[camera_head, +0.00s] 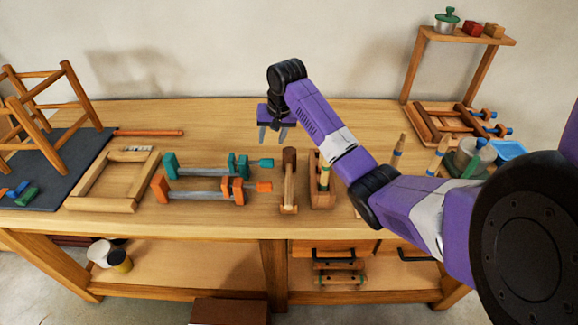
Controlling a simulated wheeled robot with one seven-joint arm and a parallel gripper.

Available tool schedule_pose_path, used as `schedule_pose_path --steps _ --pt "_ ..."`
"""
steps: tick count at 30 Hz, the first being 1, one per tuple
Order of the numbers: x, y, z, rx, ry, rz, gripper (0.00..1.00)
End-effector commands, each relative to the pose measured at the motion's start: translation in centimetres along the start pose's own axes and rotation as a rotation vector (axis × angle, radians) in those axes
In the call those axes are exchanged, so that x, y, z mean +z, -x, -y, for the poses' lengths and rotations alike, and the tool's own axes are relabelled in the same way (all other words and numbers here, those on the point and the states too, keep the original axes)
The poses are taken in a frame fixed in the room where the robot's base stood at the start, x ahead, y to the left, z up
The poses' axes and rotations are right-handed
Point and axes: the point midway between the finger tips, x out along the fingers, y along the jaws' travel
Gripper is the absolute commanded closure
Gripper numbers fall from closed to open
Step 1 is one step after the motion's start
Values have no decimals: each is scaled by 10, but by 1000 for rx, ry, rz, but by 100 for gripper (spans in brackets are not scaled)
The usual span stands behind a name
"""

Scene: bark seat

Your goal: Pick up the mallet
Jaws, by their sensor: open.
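The mallet (289,184) lies on the wooden workbench near its front edge, in the middle of the picture. Its dark brown head is at the far end, and its lighter handle runs toward the front edge. My gripper (272,136) points downward, open and empty, behind the mallet and a little to its left in the picture. The fingers appear apart from the mallet and above the bench top, though the exact height is hard to tell.
Teal and orange clamps (205,188) lie just left of the mallet. A small wooden box (322,196) holding tools stands close to its right. A wooden frame (112,179) and a stool frame on a dark mat (72,160) are farther left. The bench back is mostly clear.

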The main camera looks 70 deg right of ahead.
Motion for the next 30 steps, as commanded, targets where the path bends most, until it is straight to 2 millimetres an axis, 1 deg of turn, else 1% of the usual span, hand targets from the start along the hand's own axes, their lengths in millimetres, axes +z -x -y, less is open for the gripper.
schedule_pose_path --steps 1,3,6,11,22,27,30 --pt "8 1 -13 41 -25 61 54" --pt "22 4 -26 91 -57 141 54" --pt "40 7 -37 142 -95 225 54" --pt "55 8 -46 181 -127 285 54" --pt "66 -24 -53 186 -131 293 54" --pt "74 -48 -57 185 -130 293 54" --pt "76 -58 -59 185 -130 292 54"
